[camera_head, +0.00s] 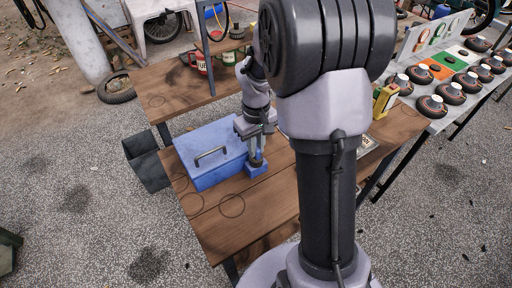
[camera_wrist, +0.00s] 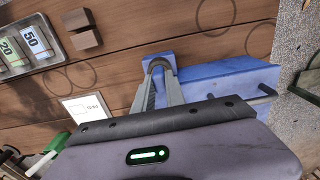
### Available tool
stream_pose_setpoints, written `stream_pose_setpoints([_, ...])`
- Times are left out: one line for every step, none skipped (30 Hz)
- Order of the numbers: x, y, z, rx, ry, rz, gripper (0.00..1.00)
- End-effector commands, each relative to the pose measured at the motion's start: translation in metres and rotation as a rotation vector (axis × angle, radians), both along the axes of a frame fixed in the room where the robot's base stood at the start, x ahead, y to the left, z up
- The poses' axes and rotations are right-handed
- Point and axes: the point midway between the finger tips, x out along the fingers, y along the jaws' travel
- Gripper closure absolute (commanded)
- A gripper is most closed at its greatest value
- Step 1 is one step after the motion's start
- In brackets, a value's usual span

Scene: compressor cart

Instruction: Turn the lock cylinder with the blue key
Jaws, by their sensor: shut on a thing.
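My gripper (camera_head: 257,152) points down over a small blue block (camera_head: 257,169) on the wooden table, right beside a blue toolbox (camera_head: 207,152). In the wrist view my two fingers (camera_wrist: 158,78) reach a grey rounded piece (camera_wrist: 158,63) on top of the blue block (camera_wrist: 150,57). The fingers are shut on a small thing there. I cannot make out a separate blue key or a keyway; the fingers hide that spot. The block touches or nearly touches the toolbox.

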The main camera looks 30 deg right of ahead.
Motion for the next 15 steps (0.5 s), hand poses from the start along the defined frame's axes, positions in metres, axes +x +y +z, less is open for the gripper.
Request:
stream_pose_setpoints([0.0003, 0.0, -0.0029, 0.0, -0.001, -0.071, 1.0])
stream_pose_setpoints([0.0003, -0.0001, -0.0028, 0.0, -0.001, -0.113, 1.0])
stream_pose_setpoints([0.0002, -0.0001, -0.0025, 0.0, -0.001, -0.156, 1.0])
stream_pose_setpoints([0.0002, -0.0001, -0.0021, 0.0, -0.001, -0.176, 1.0])
stream_pose_setpoints([0.0001, -0.0001, -0.0017, 0.0, -0.001, -0.189, 1.0])
stream_pose_setpoints([0.0001, -0.0001, -0.0012, 0.0, 0.0, -0.193, 1.0])
stream_pose_setpoints([0.0, 0.0, -0.001, 0.0, 0.0, -0.193, 1.0])
stream_pose_setpoints([0.0, 0.0, -0.0009, 0.0, 0.0, -0.192, 1.0])
stream_pose_setpoints([0.0, 0.0, -0.0008, 0.0, 0.0, -0.191, 1.0])
stream_pose_setpoints([0.0, 0.0, -0.0008, 0.0, 0.0, -0.191, 1.0])
stream_pose_setpoints([0.0, -0.0001, -0.0008, 0.0, 0.0, -0.191, 1.0])
stream_pose_setpoints([0.0, -0.0001, -0.0008, 0.0, 0.0, -0.191, 1.0])
stream_pose_setpoints([0.0, -0.0001, -0.0008, 0.0, 0.0, -0.19, 1.0])
stream_pose_setpoints([0.0, -0.0001, -0.001, 0.0, 0.0, -0.202, 1.0])
stream_pose_setpoints([0.0001, -0.0001, -0.0016, 0.0, 0.0, -0.249, 1.0])
